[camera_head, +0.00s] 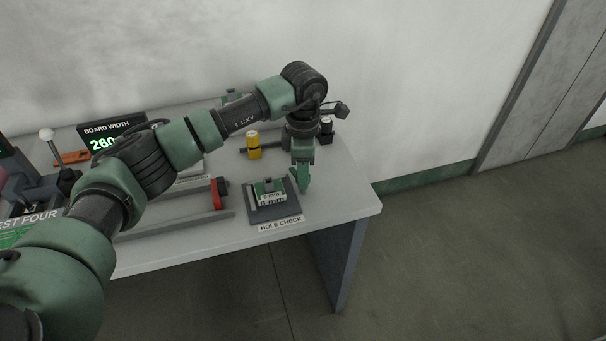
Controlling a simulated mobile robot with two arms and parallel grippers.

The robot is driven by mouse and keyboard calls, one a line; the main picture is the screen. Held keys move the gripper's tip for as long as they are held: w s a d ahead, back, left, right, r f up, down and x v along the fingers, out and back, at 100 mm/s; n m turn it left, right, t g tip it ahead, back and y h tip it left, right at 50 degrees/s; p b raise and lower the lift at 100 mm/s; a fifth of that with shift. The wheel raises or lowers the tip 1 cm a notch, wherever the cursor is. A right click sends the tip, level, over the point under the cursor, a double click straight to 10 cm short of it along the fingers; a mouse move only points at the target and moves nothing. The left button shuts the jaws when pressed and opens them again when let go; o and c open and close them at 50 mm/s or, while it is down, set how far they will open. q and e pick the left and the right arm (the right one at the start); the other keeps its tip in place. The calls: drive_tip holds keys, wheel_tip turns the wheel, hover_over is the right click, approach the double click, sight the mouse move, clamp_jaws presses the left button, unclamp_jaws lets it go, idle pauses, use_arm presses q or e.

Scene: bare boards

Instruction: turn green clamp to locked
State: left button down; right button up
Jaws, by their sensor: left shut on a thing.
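My right gripper is not in view.
The table (345,195) ends just right of the fixture. A yellow cylinder (253,145) and a dark knob (326,126) stand behind. A red-ended rail (219,193) lies left, and a board width display (108,138) stands at the back left.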

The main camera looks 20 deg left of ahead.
use_arm(q)
drive_tip(key=n+b, duration=0.1)
drive_tip(key=n, duration=0.2)
drive_tip(key=shift+n, duration=0.3)
drive_tip(key=n+b, duration=0.1)
drive_tip(key=n, duration=0.2)
drive_tip(key=shift+n, duration=0.3)
drive_tip(key=n, duration=0.4)
drive_tip(key=shift+n+b, duration=0.3)
drive_tip(key=shift+b, duration=0.05)
drive_tip(key=shift+n, duration=1.8)
drive_tip(key=c, duration=1.1)
unclamp_jaws()
